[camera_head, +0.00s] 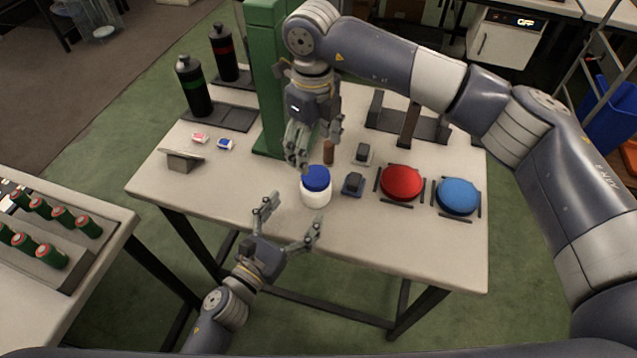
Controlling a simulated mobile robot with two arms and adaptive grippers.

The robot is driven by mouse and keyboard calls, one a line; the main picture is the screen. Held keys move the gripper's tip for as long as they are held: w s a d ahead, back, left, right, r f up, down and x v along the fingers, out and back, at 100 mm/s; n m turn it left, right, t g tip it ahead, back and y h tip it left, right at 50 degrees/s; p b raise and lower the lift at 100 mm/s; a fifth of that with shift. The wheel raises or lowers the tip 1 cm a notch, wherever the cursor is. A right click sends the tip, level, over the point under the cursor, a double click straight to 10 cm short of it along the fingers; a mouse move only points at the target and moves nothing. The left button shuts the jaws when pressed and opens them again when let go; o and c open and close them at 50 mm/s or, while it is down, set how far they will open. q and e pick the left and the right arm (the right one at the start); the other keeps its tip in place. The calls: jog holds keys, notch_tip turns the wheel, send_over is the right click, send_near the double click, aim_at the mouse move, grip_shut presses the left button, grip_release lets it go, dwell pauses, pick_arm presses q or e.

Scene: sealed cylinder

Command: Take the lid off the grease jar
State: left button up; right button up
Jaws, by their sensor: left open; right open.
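The grease jar (316,196) is a white round jar that stands upright near the front edge of the table. Its blue lid (317,177) sits on top of it. My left gripper (294,213) is open, with its fingers spread, in front of and to the left of the jar; whether a finger touches the jar I cannot tell. My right gripper (301,158) points down just behind and above the lid, to its left. It is open and empty, though its fingers look close together from here. The jar's back side is hidden.
A red round button (402,182) and a blue one (457,195) lie right of the jar. Small dark blocks (352,184) and a brown cylinder (328,152) stand close to it. A green column (266,80) and two black bottles (193,86) are behind.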

aim_at(308, 196)
pick_arm(q)
jog(key=x, duration=0.8)
jog(key=shift+s+f, duration=0.1)
pick_arm(e)
jog(key=shift+w+d+f, duration=0.2)
jog(key=shift+w+d, duration=0.05)
pick_arm(q)
jog(key=shift+w+d, duration=0.3)
jog(key=shift+w, duration=0.15)
pick_arm(e)
jog(key=shift+s+a+r, duration=0.1)
jog(key=shift+s, duration=0.05)
pick_arm(q)
jog(key=shift+w+d, duration=0.15)
jog(key=shift+w, duration=0.1)
